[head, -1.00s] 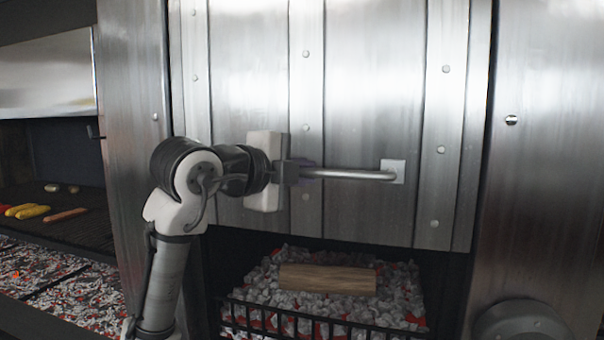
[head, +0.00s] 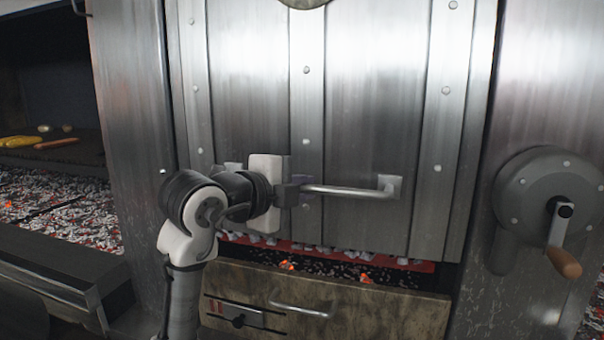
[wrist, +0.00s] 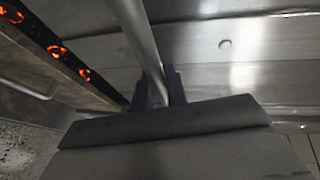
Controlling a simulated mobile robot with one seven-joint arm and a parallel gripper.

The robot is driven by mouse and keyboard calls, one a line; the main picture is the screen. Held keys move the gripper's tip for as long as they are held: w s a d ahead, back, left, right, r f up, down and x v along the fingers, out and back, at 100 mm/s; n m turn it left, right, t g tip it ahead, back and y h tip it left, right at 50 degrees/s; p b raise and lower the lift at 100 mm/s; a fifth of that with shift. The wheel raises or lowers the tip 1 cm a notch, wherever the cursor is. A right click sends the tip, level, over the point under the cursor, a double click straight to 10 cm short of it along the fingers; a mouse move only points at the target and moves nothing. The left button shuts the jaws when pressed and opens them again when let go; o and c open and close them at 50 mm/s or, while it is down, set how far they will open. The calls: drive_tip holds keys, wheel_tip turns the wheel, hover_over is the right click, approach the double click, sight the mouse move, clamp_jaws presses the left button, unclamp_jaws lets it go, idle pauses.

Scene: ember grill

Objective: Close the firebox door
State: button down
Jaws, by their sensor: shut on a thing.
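The firebox door (head: 370,110) is a tall riveted steel panel. Its horizontal bar handle (head: 350,191) crosses the lower half. My gripper (head: 297,190) is shut on the left part of this handle. In the wrist view the bar (wrist: 138,38) runs down between my fingers (wrist: 158,88), with the steel panel (wrist: 210,45) beside it. The door's lower edge is a little above the front panel below. A narrow gap (head: 320,268) with glowing coals shows between them. The left end of the handle is hidden by my gripper.
Below the gap is a worn panel (head: 375,308) with its own handle (head: 302,310) and a slider. A crank wheel (head: 550,205) with a wooden grip (head: 565,262) is on the right. A grill with food and a coal bed (head: 50,188) are on the left.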

wheel_tip(320, 180, down, 6)
drive_tip(key=b, duration=0.3)
drive_tip(key=shift+f, duration=0.25)
drive_tip(key=shift+d, duration=0.1)
drive_tip(key=c, duration=1.5)
unclamp_jaws()
drive_tip(key=shift+o, duration=0.5)
drive_tip(key=shift+r, duration=0.1)
drive_tip(key=shift+s+a, duration=0.1)
drive_tip(key=shift+a, duration=0.1)
drive_tip(key=b+v, duration=0.1)
drive_tip(key=v, duration=1.2)
drive_tip(key=shift+s+a, duration=0.15)
drive_tip(key=shift+s, duration=0.1)
